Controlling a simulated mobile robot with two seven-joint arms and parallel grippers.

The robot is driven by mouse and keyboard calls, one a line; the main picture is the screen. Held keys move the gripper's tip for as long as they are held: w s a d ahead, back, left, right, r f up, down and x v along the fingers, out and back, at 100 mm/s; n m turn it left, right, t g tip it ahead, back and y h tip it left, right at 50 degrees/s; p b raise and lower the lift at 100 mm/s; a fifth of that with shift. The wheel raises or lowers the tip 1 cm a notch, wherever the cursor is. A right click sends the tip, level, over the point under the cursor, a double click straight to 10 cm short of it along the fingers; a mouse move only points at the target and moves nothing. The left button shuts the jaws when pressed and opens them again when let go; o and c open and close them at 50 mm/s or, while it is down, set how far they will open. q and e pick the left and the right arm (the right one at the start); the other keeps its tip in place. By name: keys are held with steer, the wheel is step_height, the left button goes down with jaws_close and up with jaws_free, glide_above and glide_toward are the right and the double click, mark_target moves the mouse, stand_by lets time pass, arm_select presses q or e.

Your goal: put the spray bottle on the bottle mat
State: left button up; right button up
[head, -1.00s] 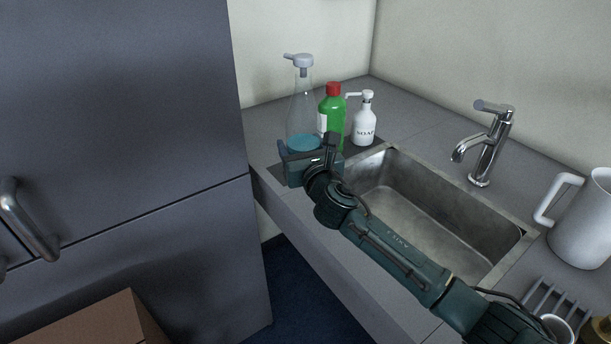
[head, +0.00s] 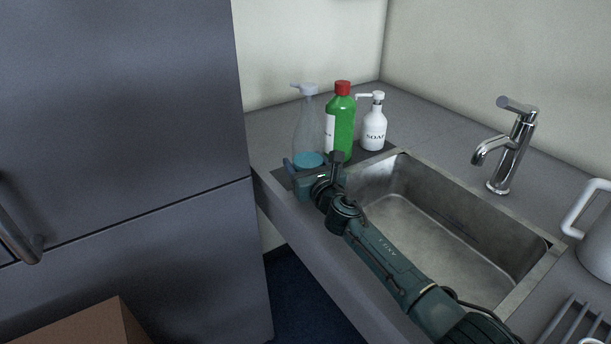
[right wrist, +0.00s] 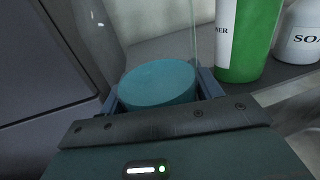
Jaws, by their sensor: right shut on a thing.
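The spray bottle (head: 306,128), clear with blue liquid and a grey spray head, stands upright at the left of the bottle row. My right gripper (head: 307,167) is shut on its lower part. In the right wrist view the fingers lie on both sides of the bottle's blue liquid (right wrist: 158,84). The dark bottle mat (head: 378,152) lies under the row, behind the sink's left end. The spray bottle is over or on the mat's left part; its base is hidden by my gripper, so I cannot tell whether it touches. My left gripper is not in view.
A green bottle with a red cap (head: 341,125) stands close to the right of the spray bottle, then a white soap dispenser (head: 375,125). The sink (head: 440,225) and tap (head: 510,150) are to the right. A tall grey cabinet (head: 120,120) stands at left.

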steer(key=shift+f, duration=0.55)
steer(key=shift+f+b, duration=0.25)
steer(key=shift+b, duration=0.1)
steer(key=o, duration=1.5)
